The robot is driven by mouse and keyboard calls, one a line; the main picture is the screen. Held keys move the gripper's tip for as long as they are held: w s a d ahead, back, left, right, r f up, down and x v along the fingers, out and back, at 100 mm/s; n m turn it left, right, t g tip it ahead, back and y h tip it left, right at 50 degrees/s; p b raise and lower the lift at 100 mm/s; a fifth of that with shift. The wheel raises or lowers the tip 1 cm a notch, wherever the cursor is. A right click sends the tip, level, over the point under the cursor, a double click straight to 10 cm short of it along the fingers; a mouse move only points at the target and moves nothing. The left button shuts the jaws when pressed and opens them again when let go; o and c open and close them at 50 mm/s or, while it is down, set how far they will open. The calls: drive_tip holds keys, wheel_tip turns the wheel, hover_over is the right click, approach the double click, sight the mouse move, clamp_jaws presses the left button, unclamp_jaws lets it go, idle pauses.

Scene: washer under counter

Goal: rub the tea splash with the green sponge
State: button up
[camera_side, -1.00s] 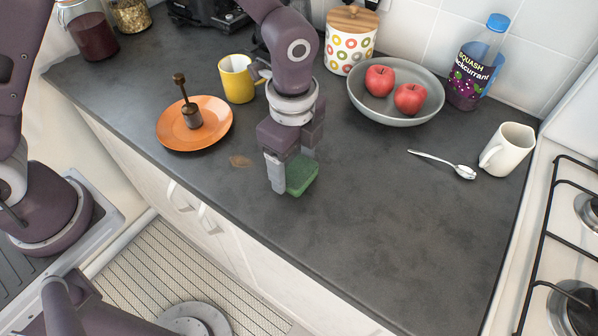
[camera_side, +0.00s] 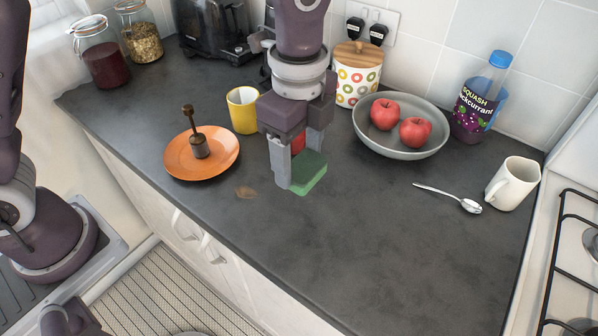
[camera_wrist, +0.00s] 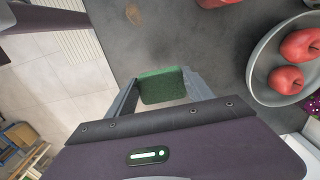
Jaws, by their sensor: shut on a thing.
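The green sponge (camera_side: 309,172) is held between the fingers of my gripper (camera_side: 300,165), which is shut on it. In the wrist view the sponge (camera_wrist: 162,86) shows between the fingertips. I cannot tell for sure whether it touches the counter or hangs just above it. The tea splash (camera_side: 246,192) is a small brown stain on the dark counter, left of the sponge and apart from it. It also shows at the top of the wrist view (camera_wrist: 132,14).
A grey bowl (camera_side: 400,150) of apples stands right. The front counter is clear.

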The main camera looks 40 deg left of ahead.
drive_tip(key=o, duration=0.7)
drive_tip(key=c, duration=0.5)
drive_tip(key=shift+o, duration=0.2)
drive_tip(key=s+a+f, duration=0.1)
drive_tip(key=a, duration=0.7)
hover_over(236, 190)
drive_tip(key=f, duration=0.1)
drive_tip(key=shift+s+a+f, duration=0.1)
drive_tip(key=shift+a+f, duration=0.15)
drive_tip(key=shift+f, duration=1.5)
drive_tip(key=shift+a+f, duration=0.2)
drive_tip(key=shift+f, duration=1.55)
drive_tip(key=shift+d+f, duration=0.3)
drive_tip(key=shift+d, duration=0.35)
drive_tip(key=shift+d+f, duration=0.25)
drive_tip(key=shift+d, duration=0.4)
drive_tip(key=shift+c, duration=0.7)
drive_tip(key=shift+d+r, duration=0.1)
drive_tip(key=shift+d, duration=0.65)
drive_tip(key=a, duration=0.3)
drive_tip(key=shift+a, duration=0.6)
wheel_tip(236, 190, up, 8)
